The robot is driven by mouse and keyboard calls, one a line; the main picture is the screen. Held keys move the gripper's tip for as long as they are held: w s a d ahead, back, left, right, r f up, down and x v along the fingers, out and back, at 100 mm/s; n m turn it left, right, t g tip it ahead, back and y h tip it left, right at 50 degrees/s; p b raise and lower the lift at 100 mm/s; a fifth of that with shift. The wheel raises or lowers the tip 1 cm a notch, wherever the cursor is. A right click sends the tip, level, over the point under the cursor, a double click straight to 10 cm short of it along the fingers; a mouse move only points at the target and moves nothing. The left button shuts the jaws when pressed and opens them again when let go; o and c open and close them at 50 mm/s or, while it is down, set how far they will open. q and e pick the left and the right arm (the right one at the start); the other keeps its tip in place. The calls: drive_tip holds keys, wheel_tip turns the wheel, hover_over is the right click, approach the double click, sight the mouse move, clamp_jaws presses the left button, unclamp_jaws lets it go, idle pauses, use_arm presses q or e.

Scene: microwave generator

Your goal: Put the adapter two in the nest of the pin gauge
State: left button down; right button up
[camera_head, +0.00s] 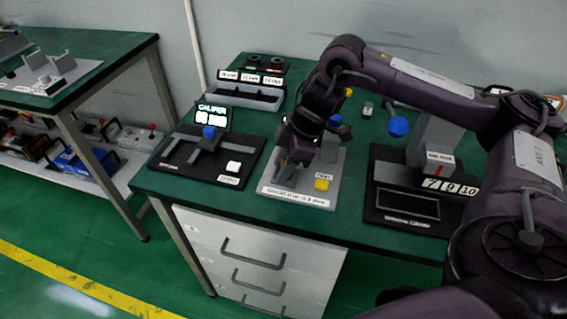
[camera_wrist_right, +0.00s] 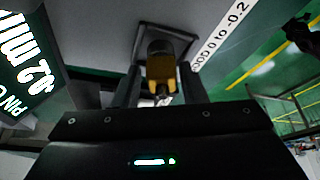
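The pin gauge is a light grey plate (camera_head: 335,165) with a white label strip on its front edge and a yellow button, in the middle of the bench. My right gripper (camera_head: 287,163) points down over the plate's left part and hides the nest in the head view. In the right wrist view, a brass-yellow piece with a dark round end, which looks like adapter two (camera_wrist_right: 162,72), sits between the fingers of my right gripper (camera_wrist_right: 162,84). The fingers lie close along both its sides. A grey square part shows just behind it; whether they touch is unclear. My left gripper is out of view.
A caliper station (camera_head: 193,165) on a black base stands to the left. A black-based device (camera_head: 400,207) with number tiles stands to the right. A labelled rack (camera_head: 250,92) is behind, and a blue knob (camera_head: 398,126) shows near my right arm. Drawers are below.

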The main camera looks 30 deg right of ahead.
drive_tip(key=shift+s+a+f, duration=0.15)
drive_tip(key=shift+s+f, duration=0.2)
drive_tip(key=shift+f, duration=0.05)
drive_tip(key=v, duration=0.2)
drive_tip(key=p+v, duration=0.1)
drive_tip(key=v, duration=0.2)
drive_tip(key=p+v, duration=0.1)
drive_tip(key=v, duration=0.1)
drive_tip(key=shift+w+a+r, duration=0.3)
drive_tip(key=shift+w+r, duration=0.05)
drive_tip(key=p+v, duration=0.4)
drive_tip(key=v, duration=0.2)
drive_tip(key=shift+d+p, duration=0.2)
drive_tip(key=shift+p, duration=0.1)
